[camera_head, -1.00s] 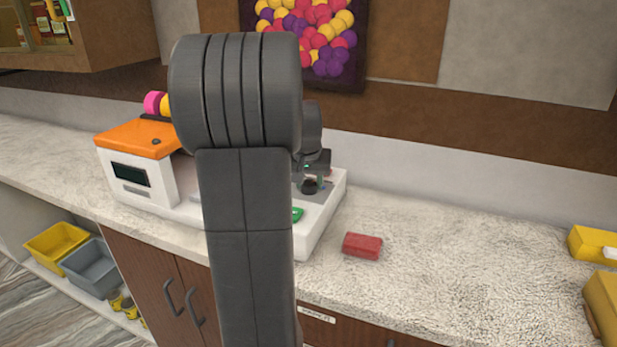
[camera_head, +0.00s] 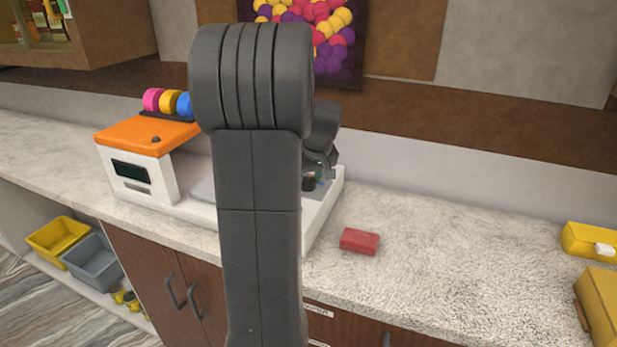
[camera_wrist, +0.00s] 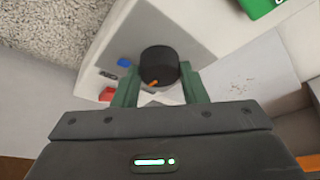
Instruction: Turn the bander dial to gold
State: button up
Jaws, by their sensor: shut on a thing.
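The bander (camera_head: 137,192) is a white machine with an orange top on the counter, mostly behind my arm in the head view. Its black dial (camera_wrist: 159,60) shows in the wrist view, with an orange pointer mark toward the lower left of the picture. A blue mark (camera_wrist: 124,62) and a red mark (camera_wrist: 107,94) lie on the white panel left of the dial. No gold mark can be made out. My gripper (camera_wrist: 159,72) has its green fingers on both sides of the dial and is shut on it. In the head view my gripper (camera_head: 316,178) is partly hidden.
Pink, yellow and blue rolls (camera_head: 168,102) stand on the bander's back. A green button (camera_wrist: 262,5) shows at the wrist view's top edge. A red block (camera_head: 359,241) lies on the counter (camera_head: 450,260) right of the bander. Yellow boxes (camera_head: 592,241) are at far right.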

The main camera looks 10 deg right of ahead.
jog(key=o, duration=1)
jog(key=v, duration=1.3)
jog(key=shift+r, duration=0.4)
jog(key=shift+f, duration=0.1)
jog(key=x, duration=1.3)
jog(key=shift+f, duration=0.35)
jog(key=shift+r, duration=0.15)
